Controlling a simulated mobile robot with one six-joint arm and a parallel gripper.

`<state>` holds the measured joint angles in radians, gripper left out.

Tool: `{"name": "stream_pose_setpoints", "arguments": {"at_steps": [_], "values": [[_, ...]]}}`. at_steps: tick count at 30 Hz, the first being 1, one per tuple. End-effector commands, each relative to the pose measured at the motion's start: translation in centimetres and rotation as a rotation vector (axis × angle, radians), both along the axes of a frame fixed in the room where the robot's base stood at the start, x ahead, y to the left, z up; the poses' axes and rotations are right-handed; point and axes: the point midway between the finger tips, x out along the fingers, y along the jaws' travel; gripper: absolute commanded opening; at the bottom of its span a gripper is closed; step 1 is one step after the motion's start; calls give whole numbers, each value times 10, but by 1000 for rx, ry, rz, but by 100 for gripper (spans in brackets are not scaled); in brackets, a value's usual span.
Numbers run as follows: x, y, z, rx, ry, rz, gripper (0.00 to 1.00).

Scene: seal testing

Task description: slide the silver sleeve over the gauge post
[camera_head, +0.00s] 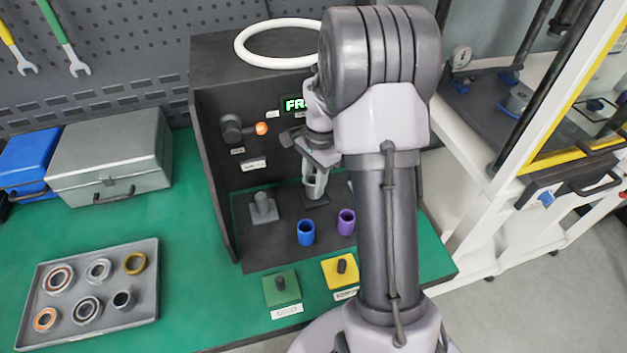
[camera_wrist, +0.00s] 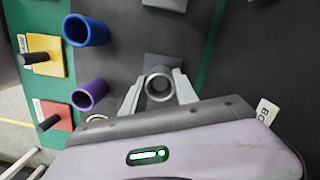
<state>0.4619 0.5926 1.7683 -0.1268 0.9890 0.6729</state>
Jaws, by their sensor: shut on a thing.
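My gripper (camera_head: 316,172) is shut on the silver sleeve (camera_head: 314,189), a short open tube held upright inside the panelled test box. In the wrist view the sleeve (camera_wrist: 159,86) shows as a ring between the two fingertips (camera_wrist: 158,92). A dark square base (camera_head: 317,202) lies directly beneath the sleeve; it also shows in the wrist view (camera_wrist: 164,61). Any post on that base is hidden by the sleeve, and I cannot tell whether the sleeve is around one. A separate grey post on a square base (camera_head: 263,208) stands to the left.
A blue sleeve (camera_head: 306,232) and a purple sleeve (camera_head: 346,222) stand in front of my gripper. A green block (camera_head: 281,288) and yellow block (camera_head: 340,270) with pegs sit nearer. A red block (camera_wrist: 55,115) shows too. A ring tray (camera_head: 150,318) lies left.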

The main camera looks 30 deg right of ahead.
Motion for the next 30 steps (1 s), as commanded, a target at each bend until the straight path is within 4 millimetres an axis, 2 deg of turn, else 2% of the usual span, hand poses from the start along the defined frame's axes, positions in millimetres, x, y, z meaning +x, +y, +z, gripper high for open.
{"name": "stream_pose_setpoints", "arguments": {"at_steps": [14,15,18,19,27,30], "values": [[0,0,-4,1,1,0,0],[0,0,-4,1,1,0,37],[0,0,-4,1,1,0,56],[0,0,-4,1,1,0,60],[0,0,-4,0,1,0,60],[0,0,3,0,0,0,60]]}}
